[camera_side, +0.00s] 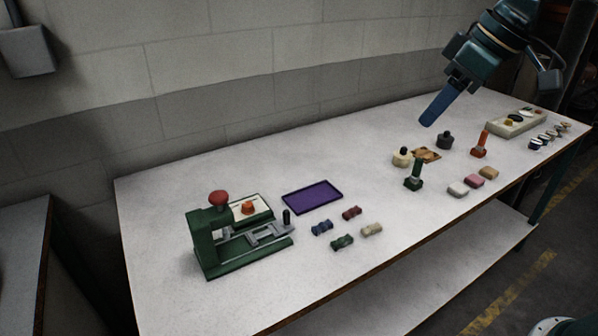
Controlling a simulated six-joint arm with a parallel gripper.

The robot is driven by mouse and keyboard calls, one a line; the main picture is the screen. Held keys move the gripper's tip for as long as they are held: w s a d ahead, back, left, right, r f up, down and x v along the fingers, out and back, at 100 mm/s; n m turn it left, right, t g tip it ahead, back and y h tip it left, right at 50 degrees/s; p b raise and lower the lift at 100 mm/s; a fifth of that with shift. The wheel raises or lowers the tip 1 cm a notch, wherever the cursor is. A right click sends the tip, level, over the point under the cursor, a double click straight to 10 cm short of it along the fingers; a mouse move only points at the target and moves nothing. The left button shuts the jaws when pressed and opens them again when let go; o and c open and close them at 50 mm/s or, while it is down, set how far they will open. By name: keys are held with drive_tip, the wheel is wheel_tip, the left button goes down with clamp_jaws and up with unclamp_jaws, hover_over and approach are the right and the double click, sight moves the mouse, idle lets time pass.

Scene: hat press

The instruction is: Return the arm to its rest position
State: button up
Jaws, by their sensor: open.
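My gripper (430,120) hangs from the upper right, held above the table. Its long blue fingers point down and to the left, open and with nothing seen between them. The fingertips show in front of the table's back part, above and left of a dark round-topped stamp or bottle (445,140). No contact with any object shows. The green hat press (240,240) with a red knob (219,198) stands at the left of the table, far from my gripper.
On the white table (330,270) lie a purple tray (312,197), several small coloured blocks (342,242), a cream pot (402,158), a green stamp (415,176), an orange stamp (480,146), pads (474,181) and a pale box (516,122). The table's middle is fairly clear.

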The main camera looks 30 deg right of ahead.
drive_tip(key=s+d+f+m+h, duration=0.1)
drive_tip(key=s+d+f+m, duration=0.1)
drive_tip(key=s, duration=0.6)
drive_tip(key=s+d+f+m, duration=0.2)
drive_tip(key=s+f, duration=0.3)
drive_tip(key=s, duration=0.3)
drive_tip(key=shift+s+d+f+t+h, duration=0.3)
drive_tip(key=shift+d+t+h, duration=0.1)
drive_tip(key=shift+d, duration=0.45)
